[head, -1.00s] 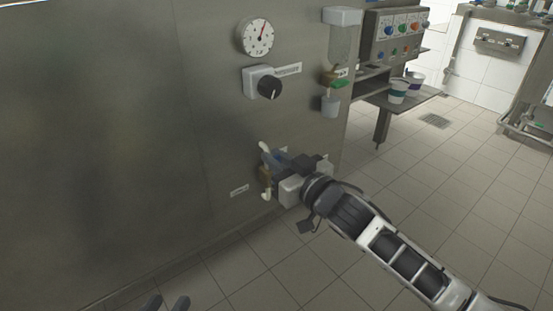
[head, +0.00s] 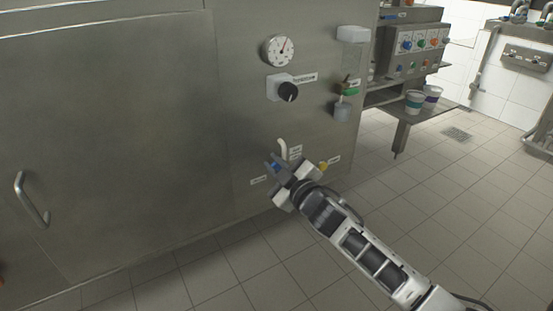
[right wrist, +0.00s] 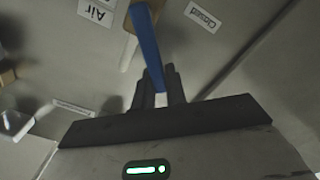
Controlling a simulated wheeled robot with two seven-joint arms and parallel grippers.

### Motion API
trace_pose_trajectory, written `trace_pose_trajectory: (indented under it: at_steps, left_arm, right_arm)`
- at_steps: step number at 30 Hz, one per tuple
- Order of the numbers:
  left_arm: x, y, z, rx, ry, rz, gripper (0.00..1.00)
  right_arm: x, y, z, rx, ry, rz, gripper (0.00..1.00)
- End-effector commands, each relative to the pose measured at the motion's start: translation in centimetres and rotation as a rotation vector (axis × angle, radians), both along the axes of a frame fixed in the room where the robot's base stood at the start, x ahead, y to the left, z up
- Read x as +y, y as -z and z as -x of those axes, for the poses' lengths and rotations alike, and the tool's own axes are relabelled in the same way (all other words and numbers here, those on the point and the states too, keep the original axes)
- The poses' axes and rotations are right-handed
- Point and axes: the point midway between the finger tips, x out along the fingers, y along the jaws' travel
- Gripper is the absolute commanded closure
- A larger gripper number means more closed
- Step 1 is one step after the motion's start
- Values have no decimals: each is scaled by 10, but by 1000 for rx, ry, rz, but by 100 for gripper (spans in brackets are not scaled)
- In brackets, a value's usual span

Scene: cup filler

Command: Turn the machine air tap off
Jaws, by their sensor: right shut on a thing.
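The air tap has a blue lever (right wrist: 148,45) on a brass-coloured body (right wrist: 138,12), beside an "Air" label (right wrist: 97,10) in the right wrist view. My right gripper (right wrist: 159,85) is shut on the free end of the lever. A "Closed" label (right wrist: 202,16) is on the panel to the right of the lever in that view. In the head view, my right gripper (head: 277,169) is low on the steel machine front, just below a white pipe (head: 283,148). A little of the blue lever (head: 275,167) shows there; the gripper hides most of the tap. My left gripper is not in view.
Above the tap are a black knob (head: 288,92) and a round gauge (head: 279,50). A yellow part (head: 323,166) lies close to the right of my gripper. A door handle (head: 32,200) sticks out at far left. Cups (head: 414,102) stand on a shelf. The tiled floor is clear.

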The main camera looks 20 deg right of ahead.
Motion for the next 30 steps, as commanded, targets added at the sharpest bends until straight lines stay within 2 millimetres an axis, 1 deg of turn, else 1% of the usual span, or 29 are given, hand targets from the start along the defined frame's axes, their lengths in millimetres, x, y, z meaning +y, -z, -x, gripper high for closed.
trace_pose_trajectory:
  at_steps: [3,9,18,24,30]
  left_arm:
    - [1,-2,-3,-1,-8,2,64]
    - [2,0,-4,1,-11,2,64]
    - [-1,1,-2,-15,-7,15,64]
    - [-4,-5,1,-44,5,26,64]
    - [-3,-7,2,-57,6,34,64]
  right_arm:
    - [6,7,1,-14,-3,113,100]
    - [15,18,2,-42,-4,301,100]
    - [22,36,3,-81,-4,568,100]
    - [23,45,3,-101,-5,708,100]
    - [24,50,3,-115,-4,801,100]
